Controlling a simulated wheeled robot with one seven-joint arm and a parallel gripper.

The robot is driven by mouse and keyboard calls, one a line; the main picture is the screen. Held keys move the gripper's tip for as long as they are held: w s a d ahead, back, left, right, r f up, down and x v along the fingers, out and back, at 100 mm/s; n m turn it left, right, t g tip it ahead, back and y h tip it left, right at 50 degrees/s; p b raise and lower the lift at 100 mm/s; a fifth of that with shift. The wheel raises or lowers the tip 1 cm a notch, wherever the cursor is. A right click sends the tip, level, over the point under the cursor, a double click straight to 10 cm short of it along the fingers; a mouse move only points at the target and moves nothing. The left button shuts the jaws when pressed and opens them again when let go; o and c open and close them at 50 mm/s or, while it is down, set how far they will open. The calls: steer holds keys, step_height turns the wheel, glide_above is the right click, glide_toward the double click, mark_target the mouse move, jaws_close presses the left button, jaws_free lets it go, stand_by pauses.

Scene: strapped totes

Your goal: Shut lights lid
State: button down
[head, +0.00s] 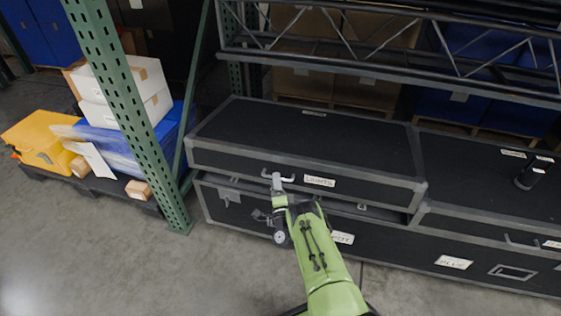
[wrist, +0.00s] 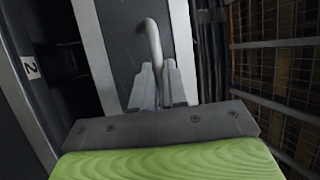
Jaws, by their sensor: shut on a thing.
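The lights lid (head: 300,145) is the black, grey-edged top at the left of the long case, with a "LIGHTS" label on its front. In the head view it sits slightly raised, with a dark gap under its front edge. My gripper (head: 277,183) is at the lid's front, shut on the lid's metal handle (wrist: 153,45). The wrist view shows both grey fingers (wrist: 160,85) closed around the handle bar. The lower case body (head: 235,205) is partly hidden behind my green arm.
A second lid (head: 480,175) to the right carries a small black cylinder (head: 533,172). A green rack post (head: 130,110) stands close on the left, beside a pallet with a yellow case (head: 45,138) and white boxes (head: 125,90). A truss (head: 400,45) runs behind. The floor in front is clear.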

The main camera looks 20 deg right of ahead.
steer(key=shift+s+f+t, duration=0.15)
steer(key=shift+f+t, duration=0.1)
steer(key=shift+f, duration=0.55)
steer(key=shift+s+f+t, duration=0.1)
steer(key=shift+f+t, duration=0.15)
steer(key=shift+f, duration=0.55)
steer(key=shift+r, duration=0.1)
steer(key=c, duration=1.6)
jaws_free()
steer(key=shift+o, duration=1.2)
steer(key=shift+w+d+f+h, duration=0.2)
steer(key=shift+d+f+h, duration=0.1)
steer(key=shift+o, duration=1)
steer(key=shift+a+r, duration=0.1)
steer(key=shift+a, duration=0.1)
